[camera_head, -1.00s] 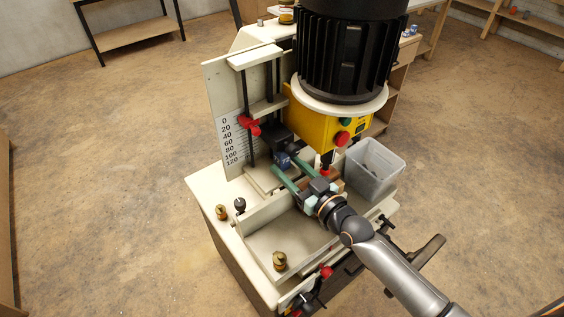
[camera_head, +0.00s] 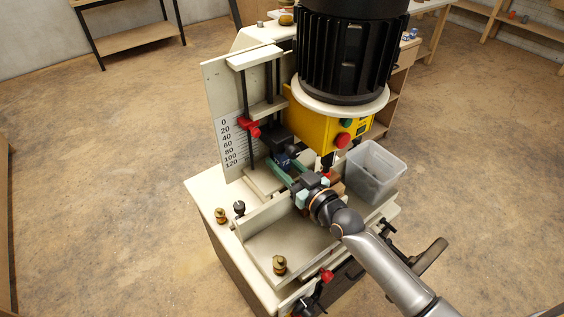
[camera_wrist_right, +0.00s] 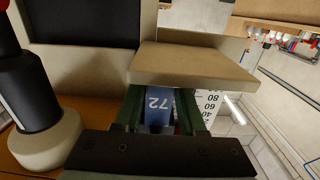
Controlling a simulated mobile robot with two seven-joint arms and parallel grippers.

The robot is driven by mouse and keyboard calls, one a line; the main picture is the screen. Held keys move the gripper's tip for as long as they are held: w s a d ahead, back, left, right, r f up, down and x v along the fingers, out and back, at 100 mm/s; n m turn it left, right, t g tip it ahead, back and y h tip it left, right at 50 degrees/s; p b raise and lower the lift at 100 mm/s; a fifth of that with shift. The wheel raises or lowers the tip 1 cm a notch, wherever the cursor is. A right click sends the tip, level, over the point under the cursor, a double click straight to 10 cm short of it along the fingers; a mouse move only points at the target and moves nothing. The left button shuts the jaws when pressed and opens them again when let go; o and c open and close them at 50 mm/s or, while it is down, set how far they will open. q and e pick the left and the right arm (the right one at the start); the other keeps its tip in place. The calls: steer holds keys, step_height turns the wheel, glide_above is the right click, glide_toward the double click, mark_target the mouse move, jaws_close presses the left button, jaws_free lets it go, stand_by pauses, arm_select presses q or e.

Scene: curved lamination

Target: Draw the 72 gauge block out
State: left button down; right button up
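The 72 gauge block (camera_head: 283,161) is a small blue block under the black clamp part beside the white scale board. In the right wrist view the block (camera_wrist_right: 159,109) shows its white "72" upside down, beneath a beige plate. My right gripper (camera_head: 281,168) reaches in from the lower right, its green fingers on either side of the block. The gripper also shows in the wrist view (camera_wrist_right: 162,122), with a narrow gap at the block's right side, so it looks open. The lower part of the block is hidden. My left gripper is not in view.
The scale board (camera_head: 229,120) stands left of the block. A yellow control box (camera_head: 322,128) and black motor (camera_head: 348,50) rise behind the gripper. A translucent bin (camera_head: 374,174) stands right. Brass knobs (camera_head: 221,215) sit on the machine's front left.

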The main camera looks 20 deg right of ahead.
jaws_close()
steer(key=shift+s, duration=0.1)
steer(key=p+v, duration=0.4)
steer(key=v, duration=0.7)
steer(key=shift+s+d+r, duration=0.15)
steer(key=shift+s+r, duration=0.05)
steer(key=shift+s, duration=0.2)
stand_by(1.1)
